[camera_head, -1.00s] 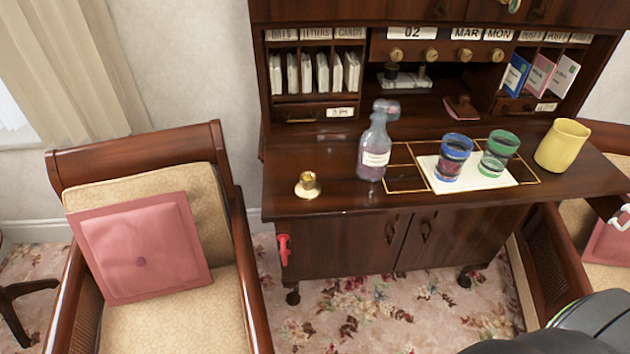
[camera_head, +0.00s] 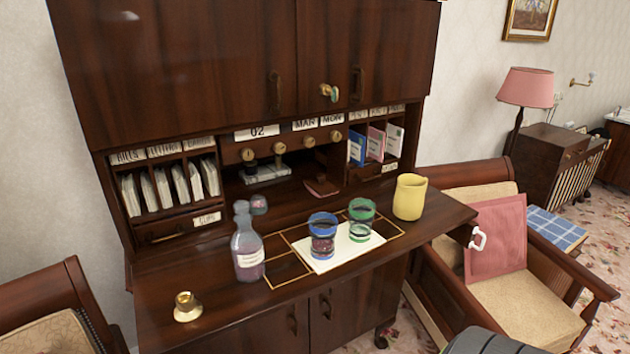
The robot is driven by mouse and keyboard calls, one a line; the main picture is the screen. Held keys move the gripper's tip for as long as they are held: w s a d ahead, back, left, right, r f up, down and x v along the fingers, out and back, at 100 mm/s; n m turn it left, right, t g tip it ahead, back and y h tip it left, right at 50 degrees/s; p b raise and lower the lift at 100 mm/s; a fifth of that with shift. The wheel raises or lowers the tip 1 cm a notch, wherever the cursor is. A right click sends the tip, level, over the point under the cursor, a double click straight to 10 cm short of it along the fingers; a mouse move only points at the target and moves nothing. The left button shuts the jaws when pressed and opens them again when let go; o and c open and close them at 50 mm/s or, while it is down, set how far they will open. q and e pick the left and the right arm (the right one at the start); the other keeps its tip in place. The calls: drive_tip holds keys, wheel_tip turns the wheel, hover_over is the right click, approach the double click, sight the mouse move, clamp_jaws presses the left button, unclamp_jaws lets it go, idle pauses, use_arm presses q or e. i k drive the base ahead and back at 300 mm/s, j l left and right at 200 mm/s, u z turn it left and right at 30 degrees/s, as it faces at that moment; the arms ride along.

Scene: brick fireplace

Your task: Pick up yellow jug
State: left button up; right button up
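The yellow jug (camera_head: 410,197) stands upright near the right end of the dark wooden desk top (camera_head: 215,295). It is to the right of two patterned glasses, and nothing hides its front. Neither of my grippers shows in the head view, so nothing is seen touching the jug.
A blue-rimmed glass (camera_head: 322,236) and a green-rimmed glass (camera_head: 361,219) stand on a white sheet (camera_head: 343,250) left of the jug. Further left are a bottle (camera_head: 247,250) and a brass holder (camera_head: 187,307). An armchair with a pink cushion (camera_head: 497,240) stands at the right.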

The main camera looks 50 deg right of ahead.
sight(410, 195)
drive_tip(key=k+j+z, duration=0.1)
drive_tip(key=z, duration=2)
drive_tip(key=k+j, duration=0.05)
